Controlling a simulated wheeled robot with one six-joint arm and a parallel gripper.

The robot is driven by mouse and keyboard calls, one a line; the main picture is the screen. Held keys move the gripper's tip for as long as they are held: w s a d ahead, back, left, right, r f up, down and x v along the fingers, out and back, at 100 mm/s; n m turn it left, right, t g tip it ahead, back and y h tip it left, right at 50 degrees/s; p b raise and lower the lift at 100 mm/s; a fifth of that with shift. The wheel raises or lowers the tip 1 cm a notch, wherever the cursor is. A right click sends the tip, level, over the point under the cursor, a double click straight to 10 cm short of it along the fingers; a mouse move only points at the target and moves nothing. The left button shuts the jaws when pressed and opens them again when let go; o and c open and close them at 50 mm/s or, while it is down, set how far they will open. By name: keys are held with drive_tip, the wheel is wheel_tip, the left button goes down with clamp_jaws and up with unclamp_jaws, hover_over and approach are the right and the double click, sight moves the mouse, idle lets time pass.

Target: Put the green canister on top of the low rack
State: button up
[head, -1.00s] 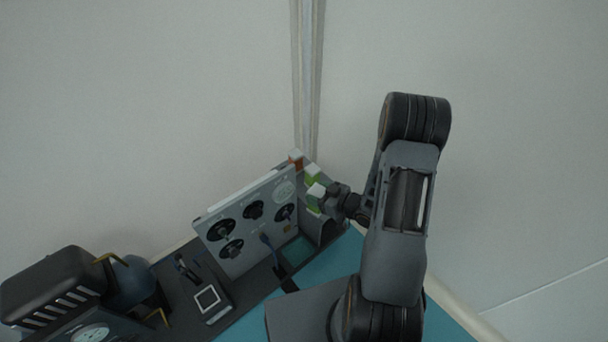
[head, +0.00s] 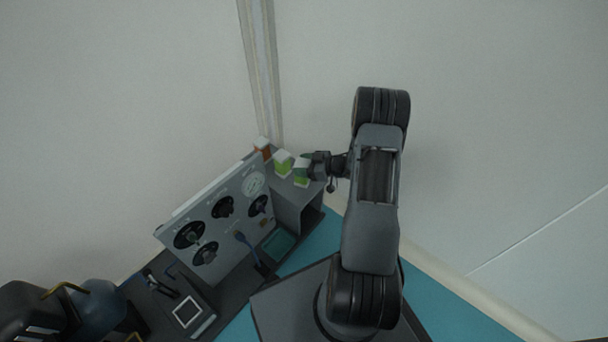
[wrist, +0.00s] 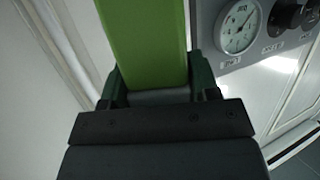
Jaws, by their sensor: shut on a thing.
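A green canister with a white top (head: 301,174) is in my gripper (head: 306,169). In the wrist view the same green canister (wrist: 145,45) stands between the two fingers, with its far end out of frame. In the head view it appears over the top of the low grey rack (head: 296,190), at its right part. I cannot tell whether its base touches the rack. Another green canister with a white top (head: 283,163) stands just left of it on the rack.
An orange canister with a white top (head: 262,148) stands farther back left. A grey panel with black knobs and a dial (head: 222,212) stands left of the rack; its gauge (wrist: 238,27) is close in the wrist view. Walls rise behind. The teal tabletop (head: 325,238) is bare beside the rack.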

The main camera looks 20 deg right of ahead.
drive_tip(key=shift+w+d+f, duration=0.3)
drive_tip(key=shift+d+f, duration=0.05)
drive_tip(key=shift+f, duration=0.2)
drive_tip(key=f+b, duration=0.3)
drive_tip(key=shift+w+d+f, duration=0.15)
drive_tip(key=shift+w+f, duration=0.1)
drive_tip(key=shift+f, duration=0.1)
drive_tip(key=shift+r, duration=0.15)
drive_tip(key=o, duration=1)
drive_tip(key=shift+o, duration=0.2)
